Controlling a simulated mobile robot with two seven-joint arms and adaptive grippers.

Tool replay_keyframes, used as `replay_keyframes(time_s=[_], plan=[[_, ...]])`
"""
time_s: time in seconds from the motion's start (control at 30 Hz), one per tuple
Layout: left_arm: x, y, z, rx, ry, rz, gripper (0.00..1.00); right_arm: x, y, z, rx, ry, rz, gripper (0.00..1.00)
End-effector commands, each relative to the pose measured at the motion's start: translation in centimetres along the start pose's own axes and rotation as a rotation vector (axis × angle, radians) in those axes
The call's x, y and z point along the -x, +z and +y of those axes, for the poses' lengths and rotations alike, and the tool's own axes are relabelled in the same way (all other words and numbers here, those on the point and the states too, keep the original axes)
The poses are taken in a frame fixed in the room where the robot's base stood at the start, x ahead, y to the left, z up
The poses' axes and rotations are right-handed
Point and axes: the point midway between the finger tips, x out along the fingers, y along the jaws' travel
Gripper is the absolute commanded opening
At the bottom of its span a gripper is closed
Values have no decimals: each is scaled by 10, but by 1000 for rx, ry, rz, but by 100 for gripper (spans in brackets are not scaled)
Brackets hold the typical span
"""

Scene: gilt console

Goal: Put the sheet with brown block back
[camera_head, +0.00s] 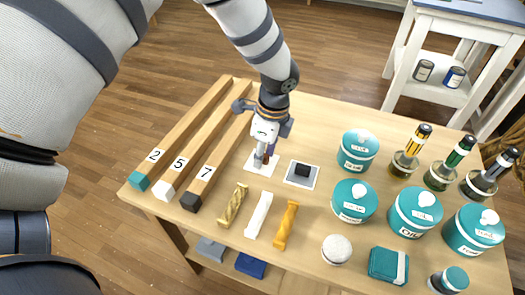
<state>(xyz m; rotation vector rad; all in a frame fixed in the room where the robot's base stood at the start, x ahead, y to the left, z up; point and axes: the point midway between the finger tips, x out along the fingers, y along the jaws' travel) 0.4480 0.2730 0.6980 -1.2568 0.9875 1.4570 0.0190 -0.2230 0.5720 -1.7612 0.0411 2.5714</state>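My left gripper (263,158) points down over a small white sheet (252,168) on the wooden table. A small brown block (267,158) shows at the fingertips, mostly hidden by the gripper. I cannot tell whether the fingers are closed on the block or just beside it. The sheet appears to lie flat on the table. Just right of it is another white sheet (290,180) with a grey and black block (302,170). My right gripper is not in view.
Three long wooden bars numbered 2, 5 and 7 (207,172) lie to the left. Three twisted or plain sticks (259,215) lie in front. Teal tins (358,150) and bottles (404,165) crowd the right. Bare tabletop (320,115) lies behind the sheets.

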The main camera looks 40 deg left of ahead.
Motion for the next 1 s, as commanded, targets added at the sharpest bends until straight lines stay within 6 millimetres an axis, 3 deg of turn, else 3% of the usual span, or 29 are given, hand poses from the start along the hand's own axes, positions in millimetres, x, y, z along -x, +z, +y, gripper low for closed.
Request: replay_keyframes(time_s=[0.27,0.37,0.6,0.7,0.83,1.0], plan=[[3,0,0,1,-1,1,32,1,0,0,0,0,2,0],[20,0,-1,2,-6,2,32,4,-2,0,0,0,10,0],[88,1,-2,2,-9,3,32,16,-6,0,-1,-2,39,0],[108,1,-1,1,-5,1,32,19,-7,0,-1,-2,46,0],[122,0,0,1,-2,1,32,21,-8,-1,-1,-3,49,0],[124,0,0,0,2,0,32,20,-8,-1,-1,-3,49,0]])
